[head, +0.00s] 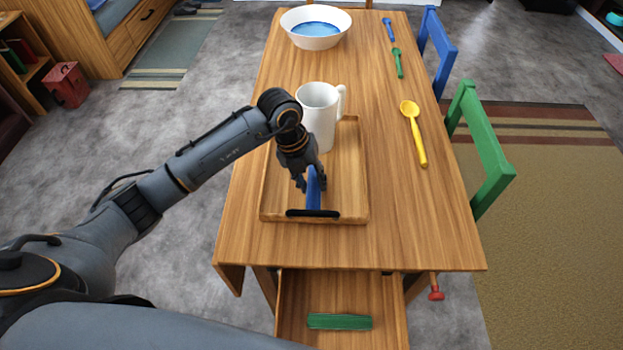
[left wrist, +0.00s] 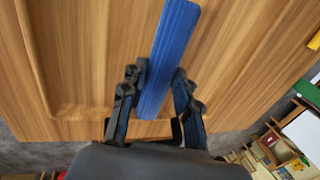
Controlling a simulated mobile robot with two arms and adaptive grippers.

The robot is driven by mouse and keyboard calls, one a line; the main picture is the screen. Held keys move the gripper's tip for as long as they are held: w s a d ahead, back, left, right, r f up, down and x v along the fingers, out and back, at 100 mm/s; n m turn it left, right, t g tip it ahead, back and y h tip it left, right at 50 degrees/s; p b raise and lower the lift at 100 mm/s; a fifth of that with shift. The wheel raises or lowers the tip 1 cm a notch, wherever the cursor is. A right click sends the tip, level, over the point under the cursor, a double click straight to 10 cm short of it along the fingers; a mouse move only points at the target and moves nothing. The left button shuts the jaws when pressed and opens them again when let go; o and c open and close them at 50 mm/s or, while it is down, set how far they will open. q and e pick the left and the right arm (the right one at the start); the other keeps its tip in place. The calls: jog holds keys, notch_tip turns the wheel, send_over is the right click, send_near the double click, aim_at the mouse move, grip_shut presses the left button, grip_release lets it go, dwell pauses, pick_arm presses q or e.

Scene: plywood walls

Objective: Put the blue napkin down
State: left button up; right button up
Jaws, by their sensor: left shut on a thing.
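The blue napkin (head: 314,190) is a narrow folded strip held in my left gripper (head: 311,184), over the front part of the wooden tray (head: 346,190). In the left wrist view, the napkin (left wrist: 168,55) runs up from between the two fingers of the left gripper (left wrist: 157,92), which are shut on it. I cannot tell whether the napkin's lower end touches the tray. My right gripper is not in view.
A white mug (head: 318,112) stands at the back of the tray. A white bowl (head: 316,28) with blue inside is at the table's far end. A yellow spoon (head: 414,135) lies to the right. An open drawer (head: 385,310) holds a green item (head: 340,322). The table (head: 430,230) is clear at front right.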

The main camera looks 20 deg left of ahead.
pick_arm(q)
jog(key=shift+f, duration=0.15)
jog(key=o, duration=1)
jog(key=shift+o, duration=0.2)
jog(key=w+v, duration=0.1)
jog(key=v, duration=1.1)
jog(key=shift+s+b, duration=0.45)
jog(key=shift+s, duration=0.05)
